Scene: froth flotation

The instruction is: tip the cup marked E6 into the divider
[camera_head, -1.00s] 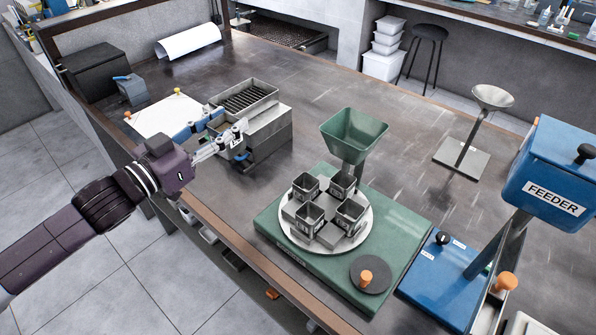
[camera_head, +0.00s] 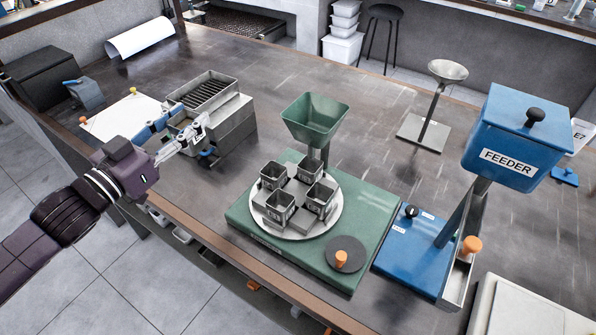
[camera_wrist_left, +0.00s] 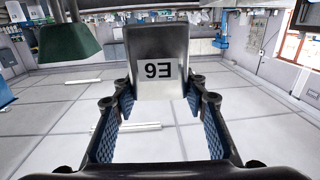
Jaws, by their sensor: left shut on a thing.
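My left gripper (camera_head: 194,131) is at the near side of the divider (camera_head: 238,118), a grey metal box with a slotted top. It is shut on the E6 cup (camera_wrist_left: 158,62), a grey metal cup seen between the blue-padded fingers in the left wrist view. Its label and the green hopper (camera_wrist_left: 68,42) both look upside down there. In the head view the cup blends with the fingers and the divider, so its tilt and any contact with the divider are unclear. My right gripper is out of view.
Several similar cups stand on a round plate (camera_head: 272,225) on the green base (camera_head: 235,213), below the green hopper (camera_head: 315,119). The blue feeder (camera_head: 510,115) stands at the right. A white sheet (camera_head: 110,120) lies left of the divider. The table behind the hopper is mostly clear.

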